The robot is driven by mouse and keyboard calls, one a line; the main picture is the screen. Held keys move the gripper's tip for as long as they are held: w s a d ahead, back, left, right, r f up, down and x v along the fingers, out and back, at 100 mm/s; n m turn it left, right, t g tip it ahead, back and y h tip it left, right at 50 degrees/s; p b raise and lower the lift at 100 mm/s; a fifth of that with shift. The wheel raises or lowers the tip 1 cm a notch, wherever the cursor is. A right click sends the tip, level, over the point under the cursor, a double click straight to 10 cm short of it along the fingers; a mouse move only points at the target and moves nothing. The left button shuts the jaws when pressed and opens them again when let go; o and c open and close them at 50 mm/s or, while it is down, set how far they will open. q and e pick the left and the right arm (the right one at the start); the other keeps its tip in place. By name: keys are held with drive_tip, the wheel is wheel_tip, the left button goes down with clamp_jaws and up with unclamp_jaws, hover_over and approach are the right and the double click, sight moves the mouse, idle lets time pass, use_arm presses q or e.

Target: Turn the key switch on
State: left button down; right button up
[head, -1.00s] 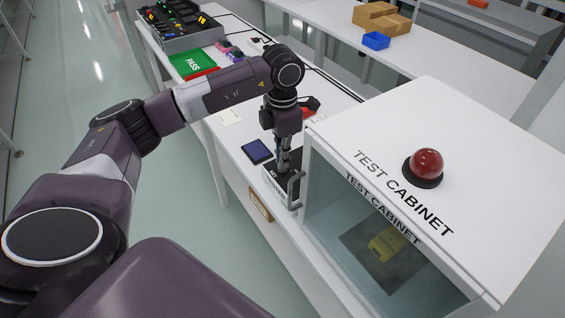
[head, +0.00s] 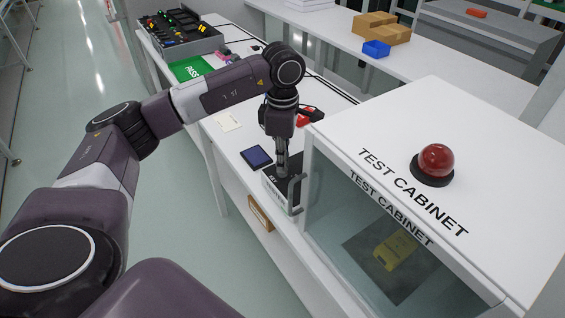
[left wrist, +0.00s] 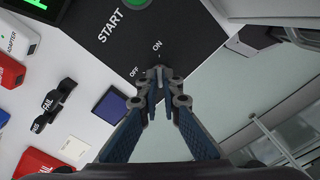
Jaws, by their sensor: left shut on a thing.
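A control box (head: 291,188) with a black top stands by the left front corner of the test cabinet. In the left wrist view its black panel (left wrist: 190,40) carries a green START button (left wrist: 138,4) and the labels ON and OFF. My left gripper (head: 281,172) points down at this panel. In the left wrist view my left gripper (left wrist: 159,82) has its fingertips close together beside the OFF and ON labels, shut on the key. The key is hidden between the fingertips, so its angle cannot be told. My right gripper is not in view.
A dark blue pad (head: 257,157) lies left of the box. A green PASS tray (head: 188,69) is farther back.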

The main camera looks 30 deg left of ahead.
use_arm(q)
drive_tip(key=shift+w+r, duration=0.1)
drive_tip(key=shift+r, duration=0.05)
drive_tip(key=c, duration=2.1)
unclamp_jaws()
wheel_tip(320, 180, up, 12)
drive_tip(key=shift+f, duration=0.1)
